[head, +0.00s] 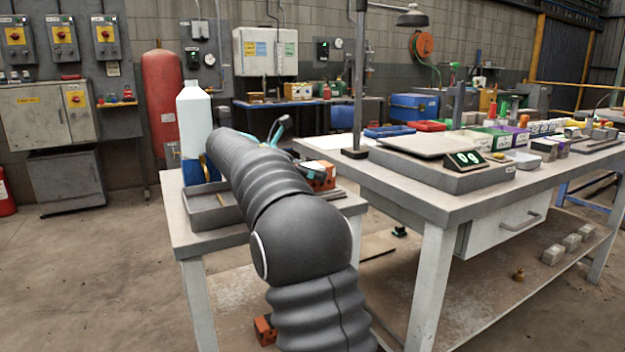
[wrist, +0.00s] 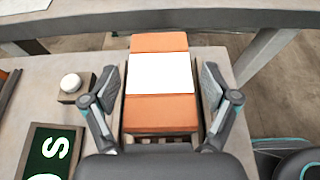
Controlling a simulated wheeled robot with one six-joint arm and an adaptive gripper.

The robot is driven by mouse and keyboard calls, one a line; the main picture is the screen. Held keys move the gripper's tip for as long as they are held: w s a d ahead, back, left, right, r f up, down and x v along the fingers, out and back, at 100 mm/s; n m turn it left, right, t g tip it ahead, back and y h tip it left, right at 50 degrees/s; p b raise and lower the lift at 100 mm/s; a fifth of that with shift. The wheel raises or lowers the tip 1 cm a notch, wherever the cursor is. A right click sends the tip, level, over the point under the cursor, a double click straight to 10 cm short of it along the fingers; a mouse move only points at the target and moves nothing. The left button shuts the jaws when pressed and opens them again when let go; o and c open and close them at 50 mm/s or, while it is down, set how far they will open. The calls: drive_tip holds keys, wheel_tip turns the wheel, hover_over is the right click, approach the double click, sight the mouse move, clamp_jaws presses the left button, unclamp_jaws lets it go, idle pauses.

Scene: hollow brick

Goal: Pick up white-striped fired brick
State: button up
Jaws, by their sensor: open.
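The white-striped fired brick (wrist: 160,113) is orange with a broad white band across its middle. In the wrist view it lies lengthwise between the two fingers of my gripper (wrist: 163,88), which is open. One finger is on each side of the brick, with narrow gaps showing. The brick's near end is close to the gripper's palm, and its underside is hidden. In the head view, part of the brick (head: 325,176) shows on the smaller bench, beside my gripper (head: 296,152). My arm hides much of that bench.
A white bottle (head: 194,120) and a grey tray (head: 208,221) stand left of my arm. The larger workbench (head: 440,205) is on the right. In the wrist view, a green sign (wrist: 50,153) and a small block with a white knob (wrist: 72,86) lie left of the gripper.

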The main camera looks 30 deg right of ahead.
drive_tip(key=c, duration=1.5)
drive_tip(key=shift+r, duration=0.15)
